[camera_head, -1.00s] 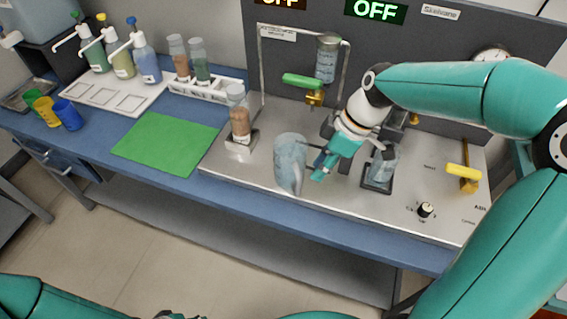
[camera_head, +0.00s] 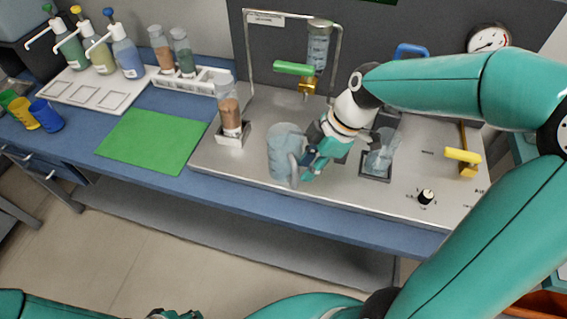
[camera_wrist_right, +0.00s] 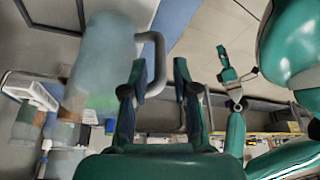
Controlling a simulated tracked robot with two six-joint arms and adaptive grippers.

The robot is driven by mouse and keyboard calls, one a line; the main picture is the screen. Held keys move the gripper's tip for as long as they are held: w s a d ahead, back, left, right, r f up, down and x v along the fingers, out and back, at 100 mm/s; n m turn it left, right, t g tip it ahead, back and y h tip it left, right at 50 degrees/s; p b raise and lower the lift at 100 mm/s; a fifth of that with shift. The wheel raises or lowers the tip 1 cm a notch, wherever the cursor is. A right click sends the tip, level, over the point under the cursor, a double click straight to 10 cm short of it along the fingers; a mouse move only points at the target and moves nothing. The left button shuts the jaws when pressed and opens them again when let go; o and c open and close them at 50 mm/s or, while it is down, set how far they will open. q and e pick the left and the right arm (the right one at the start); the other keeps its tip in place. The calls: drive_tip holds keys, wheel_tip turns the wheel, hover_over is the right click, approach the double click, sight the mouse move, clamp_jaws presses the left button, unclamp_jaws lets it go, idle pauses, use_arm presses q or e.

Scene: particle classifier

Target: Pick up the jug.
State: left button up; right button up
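The jug (camera_head: 283,152) is a pale blue, translucent vessel standing upright on the steel worktop. Its grey handle (camera_head: 296,172) faces right, towards my right gripper (camera_head: 307,166). In the right wrist view the jug (camera_wrist_right: 102,62) is at the left, and its curved handle (camera_wrist_right: 158,62) reaches in between the open fingers of my right gripper (camera_wrist_right: 157,90), nearer the left finger. I cannot tell whether that finger touches it. My left gripper (camera_wrist_right: 236,76) shows small in the right wrist view, fingers apart and empty, far from the jug.
A container of brown grains (camera_head: 230,117) stands in a holder left of the jug. A clear vessel (camera_head: 381,150) sits on a dark square right of my gripper. A green-handled tap (camera_head: 296,68) is behind. The green mat (camera_head: 150,140) is clear.

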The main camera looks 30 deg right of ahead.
sight(297, 178)
drive_tip(key=shift+p+x, duration=0.4)
drive_tip(key=shift+x, duration=2.35)
drive_tip(key=shift+w+a, duration=0.1)
drive_tip(key=shift+a, duration=0.05)
clamp_jaws()
drive_tip(key=shift+r, duration=0.1)
